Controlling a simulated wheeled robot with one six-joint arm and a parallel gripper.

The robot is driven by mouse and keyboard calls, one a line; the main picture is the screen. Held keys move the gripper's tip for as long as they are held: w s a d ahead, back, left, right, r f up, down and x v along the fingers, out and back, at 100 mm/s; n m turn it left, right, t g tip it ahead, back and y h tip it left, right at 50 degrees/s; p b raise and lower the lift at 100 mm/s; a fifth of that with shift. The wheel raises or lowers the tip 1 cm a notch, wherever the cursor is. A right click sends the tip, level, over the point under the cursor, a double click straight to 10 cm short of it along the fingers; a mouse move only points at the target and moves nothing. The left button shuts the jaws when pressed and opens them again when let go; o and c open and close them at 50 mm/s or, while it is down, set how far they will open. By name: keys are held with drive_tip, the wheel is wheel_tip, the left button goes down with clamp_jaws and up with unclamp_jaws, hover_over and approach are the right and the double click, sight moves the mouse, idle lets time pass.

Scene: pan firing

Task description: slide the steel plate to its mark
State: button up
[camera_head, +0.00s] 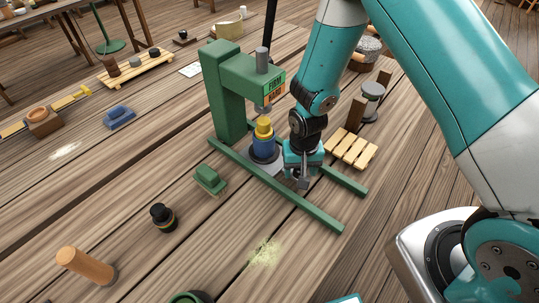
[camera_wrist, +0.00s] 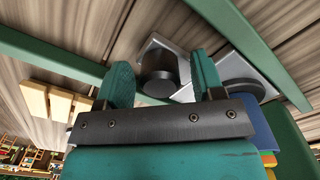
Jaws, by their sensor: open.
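The steel plate is a flat grey sheet between the green rails of the press, and its bare edge shows in the head view (camera_head: 262,169) and in the wrist view (camera_wrist: 186,47). A dark round knob (camera_wrist: 158,68) stands on it. A blue cylinder with a yellow top (camera_head: 264,138) stands on the plate's other end, under the press ram. My gripper (camera_head: 303,181) is low beside the plate, right of the cylinder. In the wrist view its open green fingers (camera_wrist: 162,85) appear either side of the knob; I cannot tell whether they touch it. I cannot make out the mark.
The green press (camera_head: 226,90) stands behind the plate. Its near rail (camera_head: 290,198) and far rail (camera_head: 345,179) flank the plate. A slatted wooden rack (camera_head: 351,149) lies to the right. A green block (camera_head: 210,179) and a dark knob-shaped piece (camera_head: 162,217) stand left. Yellowish powder lies in front.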

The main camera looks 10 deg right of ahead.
drive_tip(key=c, duration=0.9)
drive_tip(key=shift+s+d+b, duration=0.15)
drive_tip(key=shift+s+d, duration=1.2)
drive_tip(key=shift+s, duration=0.55)
drive_tip(key=shift+s+d+b, duration=0.1)
drive_tip(key=shift+s+d, duration=1.3)
drive_tip(key=shift+s, duration=0.5)
drive_tip(key=shift+s+d+b, duration=0.15)
drive_tip(key=shift+s+d, duration=1.2)
drive_tip(key=shift+s, duration=0.55)
drive_tip(key=shift+s+d+p, duration=0.85)
drive_tip(key=shift+s+p, duration=0.25)
drive_tip(key=shift+s, duration=0.05)
drive_tip(key=o, duration=1)
wheel_tip(320, 180, up, 17)
drive_tip(key=p, duration=1.7)
drive_tip(key=shift+r, duration=0.2)
